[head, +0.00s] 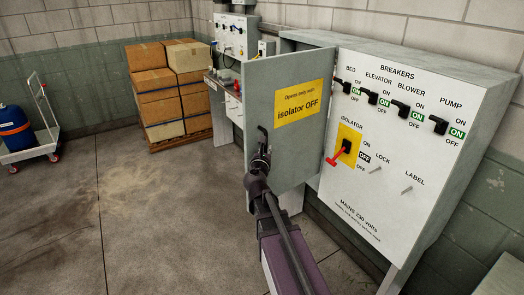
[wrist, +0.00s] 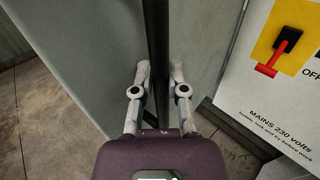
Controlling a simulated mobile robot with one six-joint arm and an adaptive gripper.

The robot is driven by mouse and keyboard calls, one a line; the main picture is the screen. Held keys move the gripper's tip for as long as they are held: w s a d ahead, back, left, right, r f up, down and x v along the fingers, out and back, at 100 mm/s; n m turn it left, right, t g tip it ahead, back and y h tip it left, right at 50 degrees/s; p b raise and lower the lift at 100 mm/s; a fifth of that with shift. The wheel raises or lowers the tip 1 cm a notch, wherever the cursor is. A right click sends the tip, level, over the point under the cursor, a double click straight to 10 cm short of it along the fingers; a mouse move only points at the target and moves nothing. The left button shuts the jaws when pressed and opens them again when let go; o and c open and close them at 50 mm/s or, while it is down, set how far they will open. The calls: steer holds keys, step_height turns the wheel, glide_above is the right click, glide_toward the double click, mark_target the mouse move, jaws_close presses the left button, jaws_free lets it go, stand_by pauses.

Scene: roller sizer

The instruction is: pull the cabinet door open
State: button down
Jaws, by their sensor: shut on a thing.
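The grey cabinet door (head: 290,152) stands swung well out from the left side of the breaker cabinet (head: 405,80). It carries a yellow "isolator OFF" sign (head: 302,103). A dark handle (head: 262,131) shows near the door's outer edge. My gripper (head: 259,165) is shut on the handle; its grip is small and partly hidden in the head view. In the wrist view my two fingers (wrist: 159,75) stand on either side of a dark upright bar, with the grey door panel (wrist: 75,50) behind.
The cabinet front has breaker switches and a red-handled isolator (head: 346,150) at OFF, also in the wrist view (wrist: 280,50). Stacked boxes (head: 167,90) on a pallet and a cart with a blue drum (head: 15,127) stand behind left.

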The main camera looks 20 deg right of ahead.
steer(key=c, duration=0.6)
jaws_free()
steer(key=shift+w+a, duration=0.1)
steer(key=shift+a, duration=0.05)
steer(key=shift+c, duration=0.2)
steer(key=v, duration=0.7)
steer(key=shift+s+a, duration=0.15)
steer(key=shift+s, duration=0.1)
